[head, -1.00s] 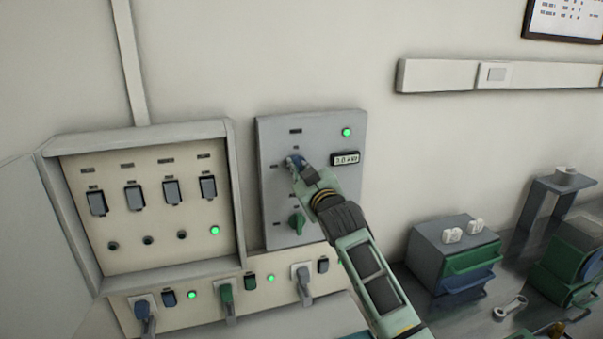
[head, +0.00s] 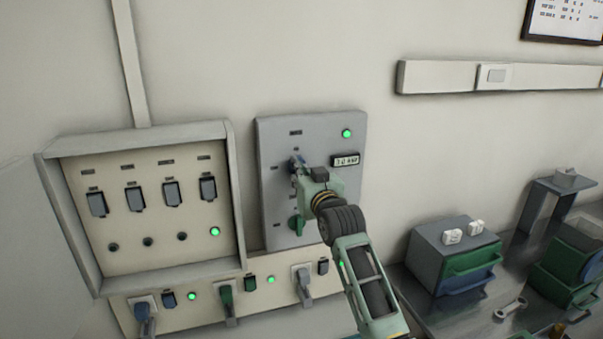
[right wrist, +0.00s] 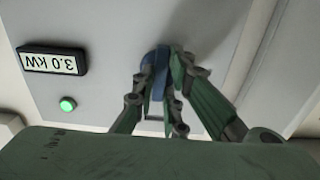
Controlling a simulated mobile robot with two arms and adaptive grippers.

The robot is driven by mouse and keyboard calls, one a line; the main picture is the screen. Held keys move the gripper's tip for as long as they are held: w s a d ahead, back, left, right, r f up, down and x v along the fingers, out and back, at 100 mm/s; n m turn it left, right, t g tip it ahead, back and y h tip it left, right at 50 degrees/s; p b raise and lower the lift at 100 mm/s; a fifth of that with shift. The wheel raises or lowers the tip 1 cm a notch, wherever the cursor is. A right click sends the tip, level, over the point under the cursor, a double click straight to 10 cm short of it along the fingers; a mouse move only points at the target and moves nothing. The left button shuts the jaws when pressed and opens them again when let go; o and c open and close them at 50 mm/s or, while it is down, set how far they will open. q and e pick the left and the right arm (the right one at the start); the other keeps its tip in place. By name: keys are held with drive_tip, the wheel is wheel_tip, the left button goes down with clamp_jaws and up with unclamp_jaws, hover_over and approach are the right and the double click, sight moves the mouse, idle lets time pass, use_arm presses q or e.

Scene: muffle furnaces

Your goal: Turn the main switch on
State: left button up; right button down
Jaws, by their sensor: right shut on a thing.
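A grey switch panel (head: 275,135) is on the wall, with a lit green lamp (head: 347,133) and a 3.0 kW display (head: 346,160). My right gripper (head: 297,165) is at a blue rotary knob in the panel's upper part. In the right wrist view its fingers (right wrist: 163,75) are closed on the blue knob (right wrist: 151,85), which is mostly hidden between them. A green knob (head: 296,224) sits lower on the same panel, partly beside my wrist. Which knob is the main switch cannot be told. My left gripper is not in view.
An open breaker box (head: 140,130) with several grey switches stands left of the panel. Below it is a socket strip (head: 260,317) with plugs and lit lamps. A drawer unit (head: 430,250) and a wrench (head: 510,308) are on the bench at right.

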drive_tip(key=shift+f, duration=0.15)
drive_tip(key=c, duration=1.8)
unclamp_jaws()
drive_tip(key=shift+s, duration=0.1)
drive_tip(key=v, duration=1.2)
